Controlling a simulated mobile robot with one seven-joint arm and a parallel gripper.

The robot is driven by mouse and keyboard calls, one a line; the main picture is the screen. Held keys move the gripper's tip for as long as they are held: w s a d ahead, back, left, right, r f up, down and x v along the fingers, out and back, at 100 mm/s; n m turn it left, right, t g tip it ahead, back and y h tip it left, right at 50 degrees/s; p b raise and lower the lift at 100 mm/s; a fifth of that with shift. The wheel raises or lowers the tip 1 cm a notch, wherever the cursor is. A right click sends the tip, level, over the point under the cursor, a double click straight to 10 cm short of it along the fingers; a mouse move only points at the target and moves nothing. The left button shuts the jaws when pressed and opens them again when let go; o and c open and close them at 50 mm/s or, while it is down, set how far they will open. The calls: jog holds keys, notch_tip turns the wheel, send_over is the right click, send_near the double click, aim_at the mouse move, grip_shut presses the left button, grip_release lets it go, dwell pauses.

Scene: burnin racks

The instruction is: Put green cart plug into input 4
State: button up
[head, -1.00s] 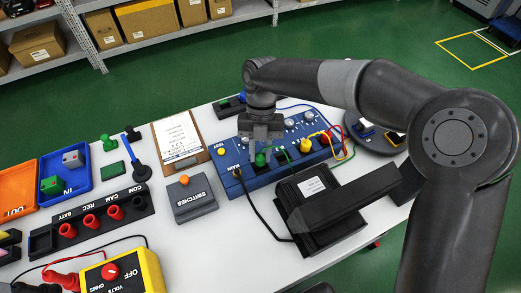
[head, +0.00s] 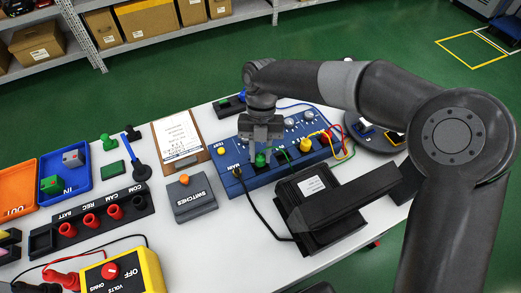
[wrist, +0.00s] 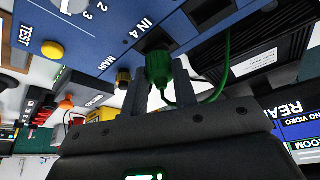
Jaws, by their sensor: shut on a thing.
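The green cart plug (head: 261,160) is at the near left part of the blue panel box (head: 236,157), with a green cord trailing from it. My gripper (head: 262,147) is above it, shut on the plug. In the wrist view the plug (wrist: 159,67) sits between my two fingers, with its tip against the panel just below the "IN 4" label (wrist: 139,28). The socket is hidden behind the plug, so I cannot tell how deep it sits.
A black plug (head: 237,172) labelled MAIN is just left. A black boxed unit (head: 330,215) stands close in front on the right. A SWITCHES box (head: 190,197) is to the left.

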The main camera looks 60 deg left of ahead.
jog(key=shift+f, duration=0.8)
jog(key=o, duration=1)
jog(key=shift+o, duration=0.2)
jog(key=v, duration=1)
jog(key=shift+r, duration=0.4)
jog(key=shift+w+a, duration=0.1)
jog(key=shift+w, duration=0.05)
